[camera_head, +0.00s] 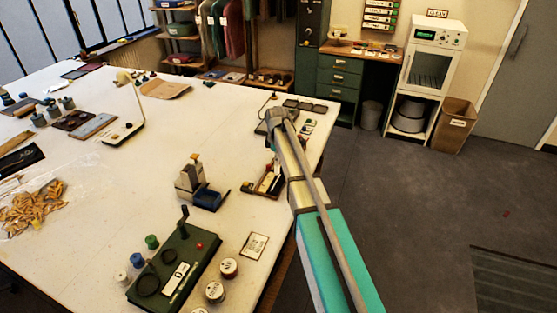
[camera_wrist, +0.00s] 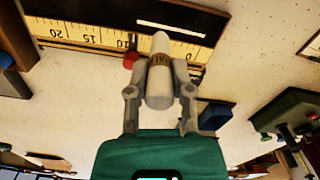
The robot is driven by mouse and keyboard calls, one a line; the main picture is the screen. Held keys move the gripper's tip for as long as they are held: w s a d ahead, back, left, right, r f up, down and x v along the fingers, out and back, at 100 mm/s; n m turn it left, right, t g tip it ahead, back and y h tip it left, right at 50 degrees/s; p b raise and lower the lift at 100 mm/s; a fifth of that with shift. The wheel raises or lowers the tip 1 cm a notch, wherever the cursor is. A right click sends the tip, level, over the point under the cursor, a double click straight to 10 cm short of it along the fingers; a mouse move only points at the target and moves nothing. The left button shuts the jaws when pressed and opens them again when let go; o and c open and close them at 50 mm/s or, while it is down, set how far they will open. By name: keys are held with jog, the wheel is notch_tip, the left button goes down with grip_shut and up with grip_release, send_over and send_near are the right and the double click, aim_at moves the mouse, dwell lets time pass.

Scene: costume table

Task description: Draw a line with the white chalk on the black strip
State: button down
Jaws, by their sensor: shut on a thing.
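The white chalk (camera_wrist: 159,88) is a pale stick with a tan lettered band, in the middle of the wrist view. My gripper (camera_wrist: 160,68) is shut on it, with one grey finger on each side. A black strip (camera_wrist: 190,12) runs across the top of the wrist view, beyond the chalk's tip. I cannot tell whether the tip touches anything. In the head view my arm reaches over the right part of the table and hides the chalk.
A yellow ruler (camera_wrist: 75,33) with dark numbers lies beside the black strip, and a small red knob (camera_wrist: 130,60) shows near the left finger. A green machine (camera_head: 175,268) and a blue block (camera_head: 208,196) stand on the white table (camera_head: 110,215).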

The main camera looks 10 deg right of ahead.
jog(key=shift+r+p, duration=1.5)
jog(key=shift+r, duration=0.15)
jog(key=shift+f, duration=0.1)
notch_tip(320, 180, down, 4)
jog(key=b, duration=0.4)
jog(key=shift+w+f+b, duration=0.1)
jog(key=shift+f+b, duration=0.15)
jog(key=shift+b, duration=0.15)
dwell(0.3)
